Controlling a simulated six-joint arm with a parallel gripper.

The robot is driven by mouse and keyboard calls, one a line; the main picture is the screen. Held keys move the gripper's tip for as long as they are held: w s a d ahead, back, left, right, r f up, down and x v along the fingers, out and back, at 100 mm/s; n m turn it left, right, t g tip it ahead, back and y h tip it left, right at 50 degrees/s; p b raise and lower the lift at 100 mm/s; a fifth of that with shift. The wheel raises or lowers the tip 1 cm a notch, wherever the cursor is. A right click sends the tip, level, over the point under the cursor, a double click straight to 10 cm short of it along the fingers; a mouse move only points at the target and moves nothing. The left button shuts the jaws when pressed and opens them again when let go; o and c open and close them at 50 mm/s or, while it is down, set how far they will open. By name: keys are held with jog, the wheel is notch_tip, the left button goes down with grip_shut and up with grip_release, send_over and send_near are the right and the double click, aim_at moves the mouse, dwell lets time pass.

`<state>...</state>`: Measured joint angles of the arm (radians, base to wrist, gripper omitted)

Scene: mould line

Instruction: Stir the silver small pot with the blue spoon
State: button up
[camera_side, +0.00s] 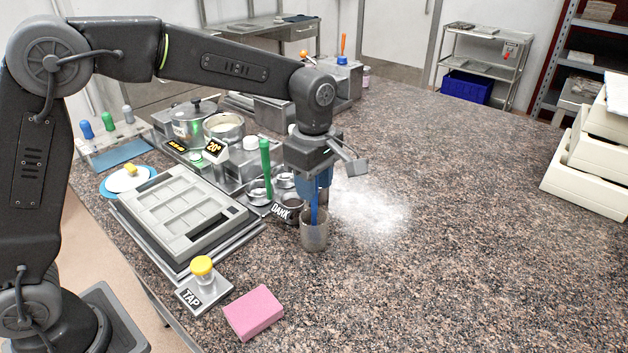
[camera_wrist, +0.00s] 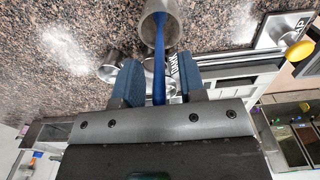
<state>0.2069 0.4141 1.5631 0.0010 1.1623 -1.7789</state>
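The silver small pot (camera_side: 314,236) stands upright on the granite bench, and its open mouth shows in the wrist view (camera_wrist: 172,30). The blue spoon (camera_side: 314,212) stands in it handle up; the wrist view shows its long blue handle (camera_wrist: 159,65). Its lower end is hidden inside the pot. My gripper (camera_side: 315,188) points down above the pot. In the wrist view my gripper's blue fingers (camera_wrist: 159,82) flank the handle, with a narrow gap showing on each side, so it looks open around the spoon and not shut on it.
White powder (camera_side: 372,212) lies right of the pot. A dark "DANK" pot (camera_side: 287,210), a green-handled tool (camera_side: 265,168) and a grey mould tray (camera_side: 185,215) stand left. A pink sponge (camera_side: 253,312) and the TAP block (camera_side: 205,293) lie in front. The right of the bench is mostly clear.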

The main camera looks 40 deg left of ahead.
jog(key=r, duration=1.2)
jog(key=shift+s+d+r, duration=0.15)
jog(key=shift+d+r, duration=0.15)
jog(key=shift+r, duration=0.05)
jog(key=shift+s+r, duration=0.1)
jog(key=shift+r, duration=0.5)
jog(key=s+a+f+m+t, duration=0.2)
jog(key=s+a+m, duration=0.1)
jog(key=s+m, duration=0.3)
jog(key=s+a+f+m+t, duration=0.1)
jog(key=s+a+f+m, duration=0.2)
jog(key=s+m, duration=0.3)
jog(key=s+a+f+m+t, duration=0.2)
jog(key=s+a+m, duration=0.2)
jog(key=s, duration=0.7)
jog(key=shift+s+f+m+t, duration=0.1)
jog(key=shift+f+m+t, duration=0.2)
jog(key=shift+m, duration=0.7)
jog(key=shift+o, duration=0.5)
